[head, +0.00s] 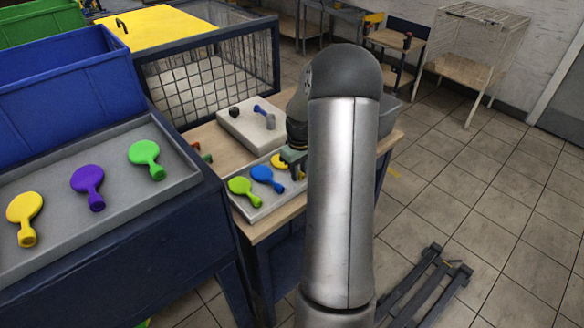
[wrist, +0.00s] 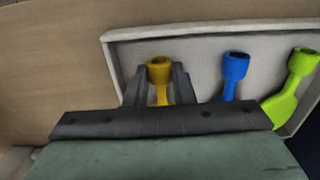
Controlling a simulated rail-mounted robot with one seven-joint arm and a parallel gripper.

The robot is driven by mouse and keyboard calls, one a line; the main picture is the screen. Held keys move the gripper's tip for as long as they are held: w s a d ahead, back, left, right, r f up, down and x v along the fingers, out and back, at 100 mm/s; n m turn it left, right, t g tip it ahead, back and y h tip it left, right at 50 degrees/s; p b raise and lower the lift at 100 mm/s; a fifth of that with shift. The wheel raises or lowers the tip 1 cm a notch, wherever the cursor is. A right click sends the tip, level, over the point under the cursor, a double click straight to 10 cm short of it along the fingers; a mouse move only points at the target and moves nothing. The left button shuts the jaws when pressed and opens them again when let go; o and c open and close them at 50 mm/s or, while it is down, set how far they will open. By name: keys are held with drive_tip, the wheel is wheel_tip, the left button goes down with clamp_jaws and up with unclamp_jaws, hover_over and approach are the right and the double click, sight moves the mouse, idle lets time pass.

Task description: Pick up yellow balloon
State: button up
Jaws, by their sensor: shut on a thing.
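The yellow balloon (wrist: 160,72) shows in the wrist view between the two fingers of my gripper (wrist: 158,85), which is shut on it near its neck. The balloon's wider part is hidden behind the gripper body. In the head view the yellow balloon (head: 279,161) is partly hidden by my gripper (head: 296,172) and arm. It is over the grey tray (wrist: 205,50) on the wooden table. I cannot tell whether it touches the tray.
A blue balloon (head: 264,177) and a lime-green balloon (head: 242,188) lie beside it in the tray. A left-hand shelf (head: 115,204) holds another yellow balloon (head: 25,212), a purple one (head: 88,184) and a green one (head: 146,156). A mesh cage (head: 215,78) stands behind the table.

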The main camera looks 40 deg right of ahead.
drive_tip(key=shift+r, duration=0.15)
drive_tip(key=shift+r, duration=0.25)
wheel_tip(320, 180, up, 2)
drive_tip(key=shift+r, duration=0.15)
drive_tip(key=s+a+r+b, duration=0.3)
drive_tip(key=s+a+r, duration=0.4)
drive_tip(key=s+r, duration=0.3)
drive_tip(key=shift+s+a, duration=0.2)
drive_tip(key=shift+s, duration=0.8)
drive_tip(key=s+a+r+p, duration=0.2)
drive_tip(key=s+r+p, duration=0.2)
drive_tip(key=r+p, duration=0.3)
drive_tip(key=s+a+r+p, duration=0.3)
drive_tip(key=r+p, duration=0.3)
drive_tip(key=r, duration=0.6)
drive_tip(key=shift+s+a+p, duration=0.15)
drive_tip(key=shift+s+p, duration=0.2)
drive_tip(key=shift+s, duration=0.4)
